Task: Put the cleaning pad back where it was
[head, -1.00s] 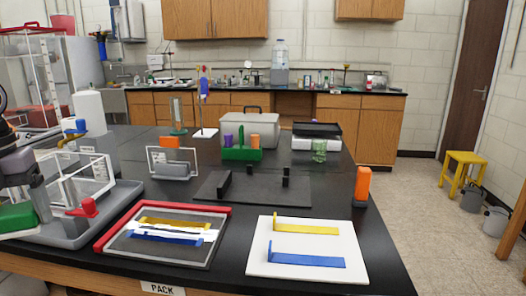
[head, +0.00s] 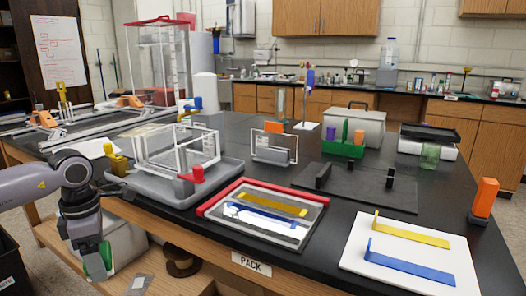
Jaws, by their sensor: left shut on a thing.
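My left gripper (head: 92,262) hangs in front of the table's front edge at the lower left, fingers pointing down. It is shut on the green cleaning pad (head: 106,256). Only part of the pad shows; my gripper and wrist hide the rest. The pad is below the tabletop's height in the picture, in front of a pale box on the lower shelf. I cannot tell whether it touches anything there. My right gripper is out of view.
The lower shelf (head: 198,287) holds a dark brown spool (head: 182,262) and a pale box (head: 128,245). On the black tabletop are a grey tray (head: 150,186) with a clear frame, a red-edged tray (head: 228,195) and a white board (head: 408,262). An extrusion frame lies at the back left.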

